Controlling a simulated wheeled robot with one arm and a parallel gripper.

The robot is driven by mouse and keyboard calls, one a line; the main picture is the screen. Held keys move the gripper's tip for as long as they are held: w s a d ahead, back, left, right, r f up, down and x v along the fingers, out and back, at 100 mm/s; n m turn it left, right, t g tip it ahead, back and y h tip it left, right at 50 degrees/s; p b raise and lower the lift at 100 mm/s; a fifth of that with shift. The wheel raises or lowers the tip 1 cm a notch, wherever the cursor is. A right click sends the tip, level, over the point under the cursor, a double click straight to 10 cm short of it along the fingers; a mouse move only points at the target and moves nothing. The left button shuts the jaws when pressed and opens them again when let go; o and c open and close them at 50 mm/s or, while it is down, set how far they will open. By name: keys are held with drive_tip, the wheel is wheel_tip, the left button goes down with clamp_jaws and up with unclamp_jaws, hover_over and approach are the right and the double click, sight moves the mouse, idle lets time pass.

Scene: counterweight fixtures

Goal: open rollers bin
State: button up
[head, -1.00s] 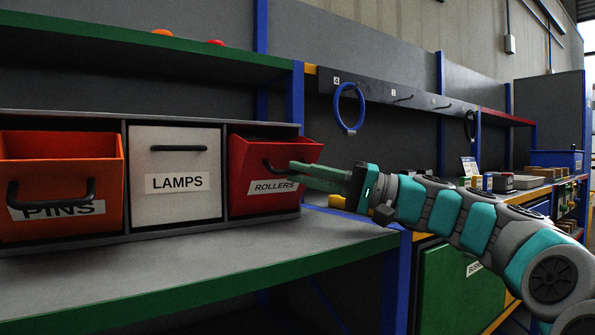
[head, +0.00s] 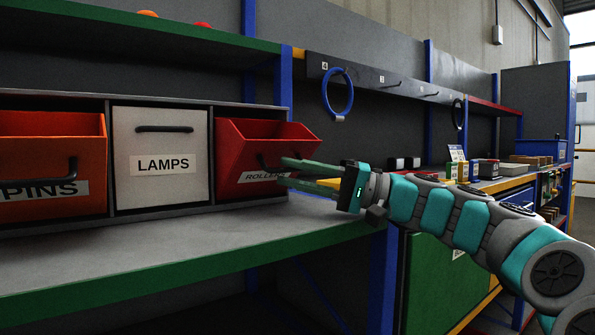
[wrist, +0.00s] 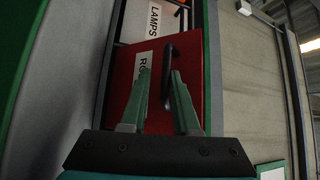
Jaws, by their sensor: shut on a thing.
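The red rollers bin (head: 240,155) is the right one of three tilting bins in a grey case, and its front leans out with the top open. Its dark handle (head: 262,163) is on the front above the ROLLERS label. My gripper (head: 287,172) reaches in from the right with its green fingers at the handle. In the wrist view my gripper (wrist: 161,88) has its fingers on either side of the dark handle (wrist: 168,75), against the red bin front (wrist: 190,90). It is shut on the handle. The bin's inside is mostly hidden.
The white lamps bin (head: 160,187) is shut beside it, and the orange pins bin (head: 50,155) at left leans out. A green-edged bench (head: 180,265) lies below with a clear top. A blue ring (head: 325,95) hangs on the rail behind my gripper.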

drive_tip(key=o, duration=0.3)
drive_tip(key=shift+w+a+f, duration=0.1)
drive_tip(key=shift+a+f, duration=0.05)
drive_tip(key=shift+o, duration=0.4)
drive_tip(key=shift+d, duration=0.2)
drive_tip(key=v, duration=0.7)
drive_tip(key=shift+d, duration=0.3)
